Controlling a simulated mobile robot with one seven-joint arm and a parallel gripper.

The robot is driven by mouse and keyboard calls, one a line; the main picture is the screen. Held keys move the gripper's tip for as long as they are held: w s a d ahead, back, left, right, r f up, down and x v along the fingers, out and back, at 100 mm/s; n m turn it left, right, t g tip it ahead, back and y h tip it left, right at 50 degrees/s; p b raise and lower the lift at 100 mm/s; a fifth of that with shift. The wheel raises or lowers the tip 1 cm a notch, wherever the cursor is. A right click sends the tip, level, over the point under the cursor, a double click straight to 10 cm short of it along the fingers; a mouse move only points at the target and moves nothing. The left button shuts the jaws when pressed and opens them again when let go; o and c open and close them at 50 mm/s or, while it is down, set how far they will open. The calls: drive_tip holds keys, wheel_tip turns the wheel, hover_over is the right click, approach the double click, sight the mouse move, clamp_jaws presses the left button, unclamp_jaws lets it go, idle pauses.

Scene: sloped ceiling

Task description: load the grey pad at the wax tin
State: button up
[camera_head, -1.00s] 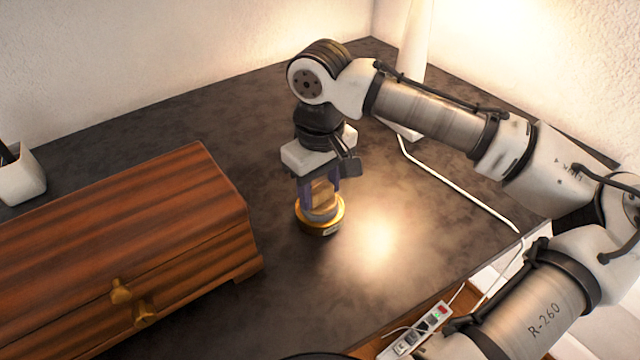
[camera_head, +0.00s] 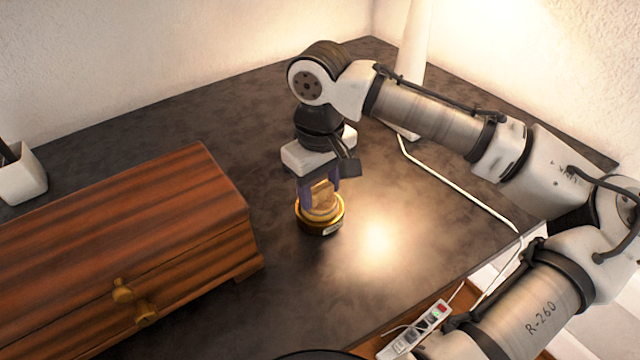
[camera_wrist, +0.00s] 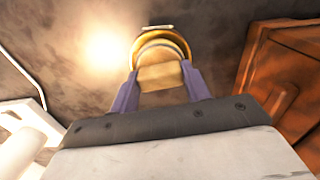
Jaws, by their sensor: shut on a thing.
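The wax tin (camera_head: 322,228) is a round, low tin with a gold rim and a small pale label, standing on the dark tabletop right of the wooden chest. My gripper (camera_head: 320,194) points down over it, its purple fingers shut on the tan block-shaped handle of the pad (camera_head: 322,198). The pad's round lower part sits within the tin's rim and looks tan-yellow rather than grey; its underside is hidden. In the wrist view the handle (camera_wrist: 160,77) is between the fingers, with the tin's gold rim (camera_wrist: 160,33) beyond it.
A wooden chest (camera_head: 120,235) with brass knobs stands to the left. A white pen cup (camera_head: 22,178) is at the far left. A white cable (camera_head: 450,185) crosses the right side, and a power strip (camera_head: 415,332) lies near the front. The table behind the tin is clear.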

sight(320, 189)
wheel_tip(320, 189, up, 7)
drive_tip(key=p, duration=0.7)
idle(0.3)
idle(0.7)
